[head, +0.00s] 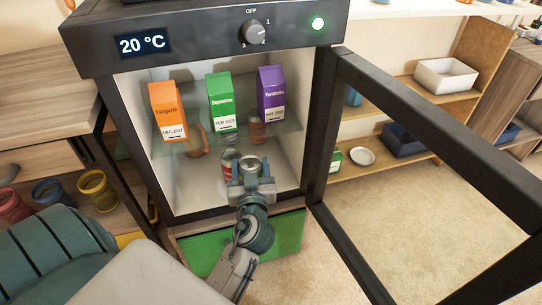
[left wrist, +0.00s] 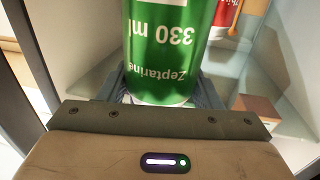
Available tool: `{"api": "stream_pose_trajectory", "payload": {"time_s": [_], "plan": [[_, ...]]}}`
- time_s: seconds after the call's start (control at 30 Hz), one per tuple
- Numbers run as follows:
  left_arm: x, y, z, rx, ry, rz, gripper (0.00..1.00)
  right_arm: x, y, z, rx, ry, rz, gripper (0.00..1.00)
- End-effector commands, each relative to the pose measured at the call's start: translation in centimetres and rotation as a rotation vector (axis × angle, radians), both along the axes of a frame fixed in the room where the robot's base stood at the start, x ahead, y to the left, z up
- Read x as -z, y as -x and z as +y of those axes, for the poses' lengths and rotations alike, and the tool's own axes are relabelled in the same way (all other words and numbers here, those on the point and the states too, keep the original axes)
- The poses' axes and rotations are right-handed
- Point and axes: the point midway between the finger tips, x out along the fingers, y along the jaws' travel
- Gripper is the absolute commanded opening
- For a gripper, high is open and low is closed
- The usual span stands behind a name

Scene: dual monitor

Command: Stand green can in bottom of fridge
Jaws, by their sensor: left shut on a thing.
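The fridge (head: 180,200) stands open in the head view, its glass door (head: 328,120) swung out to the right. My left gripper (head: 250,184) reaches into its lower part, below the glass shelf (head: 172,147). The can looks upright there. Whether its base touches the fridge floor (head: 188,194) is hidden by the gripper. My right gripper is not in view.
A red can (head: 228,170) stands just left of the held can and also shows in the left wrist view (left wrist: 228,14). Orange (head: 166,110), green (head: 221,100) and purple (head: 271,93) cartons stand on the shelf above. The fridge floor looks clear at left.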

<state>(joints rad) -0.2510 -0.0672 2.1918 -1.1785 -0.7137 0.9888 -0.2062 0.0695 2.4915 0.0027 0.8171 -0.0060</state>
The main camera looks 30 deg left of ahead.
Motion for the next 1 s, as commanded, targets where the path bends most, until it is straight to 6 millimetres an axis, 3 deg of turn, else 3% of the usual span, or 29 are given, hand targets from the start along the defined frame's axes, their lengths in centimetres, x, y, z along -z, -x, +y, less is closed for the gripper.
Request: {"api": "stream_pose_trajectory", "payload": {"time_s": [0.2, 0.43, 0.63, 0.87, 1.0], "plan": [[0.4, -5.9, 1.0, 0.0, -0.002, -0.005, 0.25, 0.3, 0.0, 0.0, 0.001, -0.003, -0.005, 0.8], [0.9, -10.3, 1.8, 0.0, -0.002, -0.002, 0.25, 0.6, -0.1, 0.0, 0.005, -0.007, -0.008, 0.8], [1.5, -11.2, 1.9, 0.0, -0.001, 0.001, 0.25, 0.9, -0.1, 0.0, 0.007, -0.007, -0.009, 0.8], [4.5, -11.2, 1.9, 0.0, -0.002, 0.0, 0.25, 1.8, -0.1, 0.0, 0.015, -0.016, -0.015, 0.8], [4.5, -11.2, 1.9, 0.001, -0.001, -0.002, 0.25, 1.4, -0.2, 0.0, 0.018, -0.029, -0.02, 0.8]]}}
